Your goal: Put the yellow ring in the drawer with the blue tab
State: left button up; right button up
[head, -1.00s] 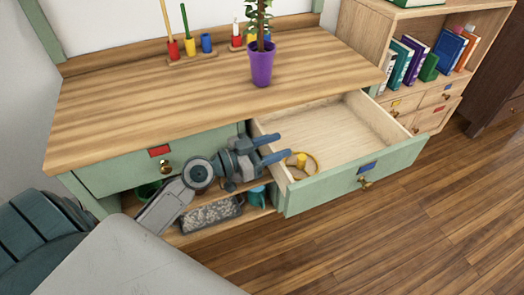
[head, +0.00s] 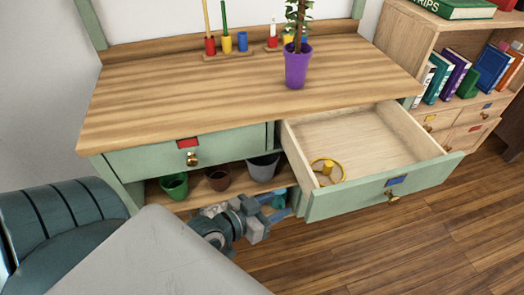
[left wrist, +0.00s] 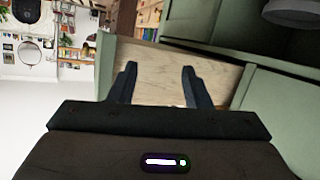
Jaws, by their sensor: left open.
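The yellow ring (head: 326,171), with a hub in its middle, lies inside the open drawer (head: 427,139), in its front left corner. This drawer has a blue tab (head: 397,181) and a brass knob on its green front. My left gripper (head: 283,204) is below and left of the drawer front, near the lower shelf, apart from the ring. In the left wrist view its two fingers (left wrist: 160,85) are spread with nothing between them, and the drawer's wooden side shows behind them. The ring is not seen in that view. My right gripper is not in view.
A shut drawer with a red tab (head: 188,142) is at the left. Green, brown and grey pots (head: 263,167) stand on the lower shelf. A purple plant pot (head: 297,66) and coloured pegs stand on the bench top. A bookcase (head: 426,45) is at the right.

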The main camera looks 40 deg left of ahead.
pick_arm(q)
jog(key=shift+s+a+f+n+g+y, duration=0.1)
jog(key=shift+s+a+f+n+y, duration=0.1)
jog(key=shift+s+f+n+y, duration=0.25)
jog(key=shift+s+a+f+n+g+y, duration=0.1)
jog(key=shift+s+a+f+n+y, duration=0.2)
jog(key=shift+s+y, duration=0.35)
jog(key=shift+s+a+f+n+g+y, duration=0.15)
jog(key=shift+s+f+n+y, duration=0.25)
jog(key=shift+s, duration=0.3)
